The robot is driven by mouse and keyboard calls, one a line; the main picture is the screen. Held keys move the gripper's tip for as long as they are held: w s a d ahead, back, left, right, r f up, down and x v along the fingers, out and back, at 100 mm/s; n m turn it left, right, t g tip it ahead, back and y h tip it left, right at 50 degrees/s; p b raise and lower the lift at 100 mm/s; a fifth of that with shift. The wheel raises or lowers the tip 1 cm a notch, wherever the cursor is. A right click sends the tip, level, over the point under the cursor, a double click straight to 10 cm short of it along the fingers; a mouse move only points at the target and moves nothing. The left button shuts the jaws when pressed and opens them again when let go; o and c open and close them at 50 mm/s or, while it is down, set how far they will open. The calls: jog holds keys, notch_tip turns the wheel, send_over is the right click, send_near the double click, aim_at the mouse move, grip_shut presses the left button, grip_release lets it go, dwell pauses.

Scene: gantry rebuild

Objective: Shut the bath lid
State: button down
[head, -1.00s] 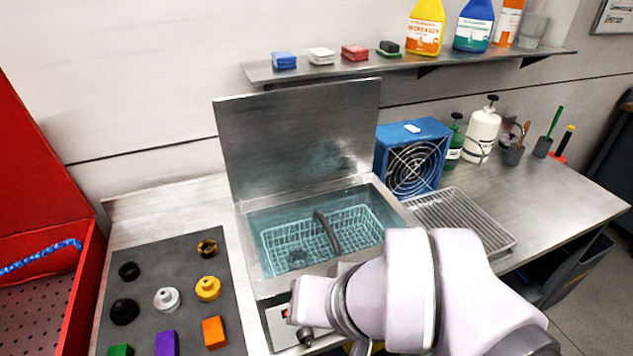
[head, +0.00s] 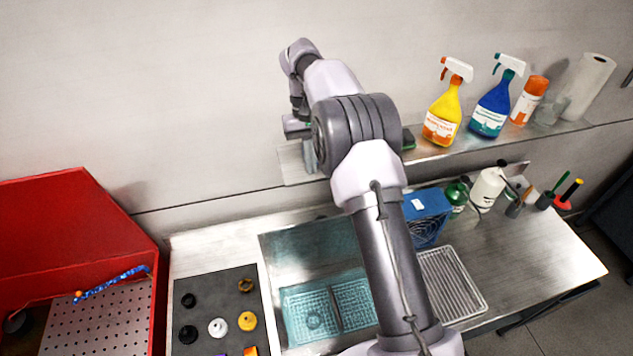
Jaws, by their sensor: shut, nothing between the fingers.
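The bath (head: 283,318) is a steel basin with teal liquid and a wire basket in it, low in the middle of the head view. Its lid (head: 305,245) shows as a grey-teal panel at the back of the bath. It looks raised and foreshortened; its exact tilt is hard to tell, and my arm covers its right part. My gripper (head: 311,157) is shut and empty, pointing down high above the lid, in front of the shelf's left end. My arm hides the bath's right side.
A wall shelf (head: 560,135) with spray bottles runs behind my arm. A blue fan box (head: 425,215) and a wire drying rack (head: 452,290) stand right of the bath.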

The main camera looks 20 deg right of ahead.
jog(key=s+f+p, duration=0.1)
jog(key=s+f, duration=0.5)
jog(key=f, duration=0.3)
jog(key=shift+s, duration=0.35)
